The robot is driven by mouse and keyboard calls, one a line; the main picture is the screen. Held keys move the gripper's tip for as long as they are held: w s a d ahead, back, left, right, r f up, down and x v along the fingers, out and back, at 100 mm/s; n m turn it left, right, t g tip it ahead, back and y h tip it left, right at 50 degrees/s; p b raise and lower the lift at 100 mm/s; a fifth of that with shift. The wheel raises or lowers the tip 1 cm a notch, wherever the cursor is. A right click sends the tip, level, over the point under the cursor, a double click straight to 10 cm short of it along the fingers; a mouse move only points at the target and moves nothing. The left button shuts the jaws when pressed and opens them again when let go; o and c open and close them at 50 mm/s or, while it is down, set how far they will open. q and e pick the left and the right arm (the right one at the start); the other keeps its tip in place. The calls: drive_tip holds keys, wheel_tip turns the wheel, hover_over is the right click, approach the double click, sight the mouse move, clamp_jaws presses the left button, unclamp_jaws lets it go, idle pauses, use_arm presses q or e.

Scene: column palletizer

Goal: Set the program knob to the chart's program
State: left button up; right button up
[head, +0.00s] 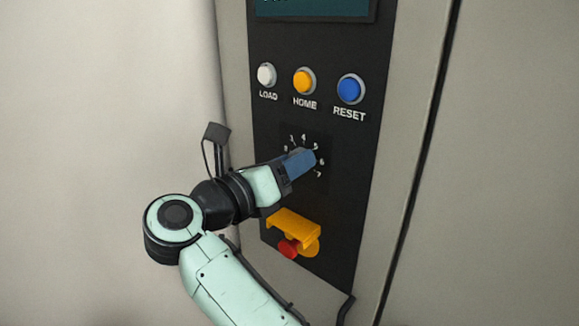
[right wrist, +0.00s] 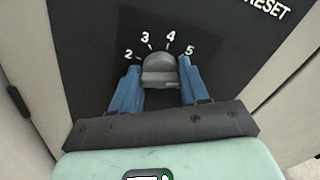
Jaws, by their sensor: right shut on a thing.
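The program knob (right wrist: 158,66) is a grey dial on the black panel, with white numbers around it. In the right wrist view the numbers 2, 3, 4 and 5 show above it. My right gripper (right wrist: 160,78) is shut on the knob, with one blue finger on each side. In the head view the right gripper (head: 303,160) reaches the dial from the lower left and hides the knob. I cannot tell for sure which number the knob points to. The chart is not in view. My left gripper is not in view.
Above the dial are a white LOAD button (head: 266,74), an orange HOME button (head: 304,81) and a blue RESET button (head: 350,88). A dark screen (head: 312,6) is cut off at the top. Below is a red button (head: 289,248) with a yellow guard (head: 296,226).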

drive_tip(key=shift+m+b, duration=0.55)
drive_tip(key=shift+m, duration=4.05)
drive_tip(key=o, duration=1)
drive_tip(key=shift+o, duration=0.2)
drive_tip(key=v, duration=1.3)
drive_tip(key=shift+s+b, duration=0.2)
drive_tip(key=shift+b, duration=0.15)
